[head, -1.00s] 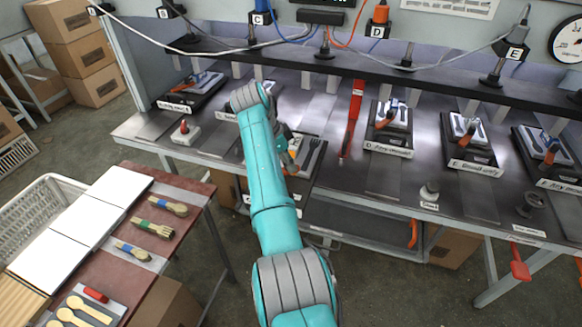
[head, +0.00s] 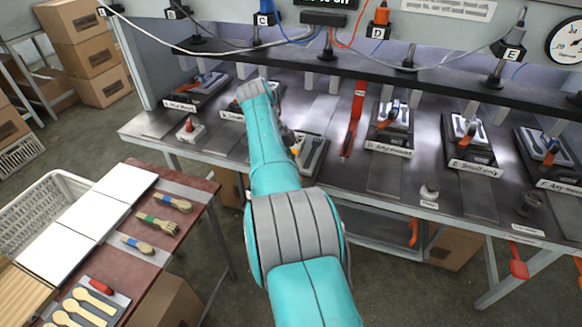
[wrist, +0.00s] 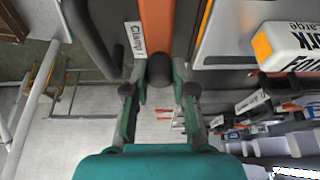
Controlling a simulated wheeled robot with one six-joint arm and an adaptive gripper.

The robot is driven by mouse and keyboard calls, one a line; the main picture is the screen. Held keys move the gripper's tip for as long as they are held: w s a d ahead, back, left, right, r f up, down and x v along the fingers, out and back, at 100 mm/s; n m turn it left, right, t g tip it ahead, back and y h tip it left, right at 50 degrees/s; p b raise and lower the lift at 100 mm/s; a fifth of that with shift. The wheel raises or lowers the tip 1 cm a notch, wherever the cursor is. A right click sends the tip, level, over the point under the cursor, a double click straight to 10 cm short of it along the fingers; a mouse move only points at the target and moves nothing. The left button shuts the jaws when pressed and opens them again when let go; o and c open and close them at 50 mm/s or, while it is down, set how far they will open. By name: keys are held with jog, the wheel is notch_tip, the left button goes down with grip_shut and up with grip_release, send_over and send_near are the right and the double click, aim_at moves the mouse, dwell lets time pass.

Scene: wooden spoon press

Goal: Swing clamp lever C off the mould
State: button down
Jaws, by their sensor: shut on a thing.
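In the wrist view my gripper (wrist: 159,88) has its two fingers on either side of the dark end of an orange lever (wrist: 157,28). It is shut on this lever. A white tag beside the lever reads "Clamp"; its letter cannot be read. In the head view the mould (head: 312,152) below the C box (head: 262,19) is partly hidden behind my teal arm. My gripper and the lever's end are hidden there too, so I cannot tell how far the lever stands over the mould.
Other moulds with orange levers stand at left (head: 196,88) and right (head: 391,122). A white block (wrist: 292,45) with lettering is close at the right in the wrist view.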

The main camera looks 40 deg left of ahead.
jog(key=shift+s, duration=0.15)
dwell(0.5)
jog(key=c, duration=1)
grip_release()
jog(key=shift+o, duration=0.2)
jog(key=shift+r, duration=0.5)
notch_tip(320, 180, up, 9)
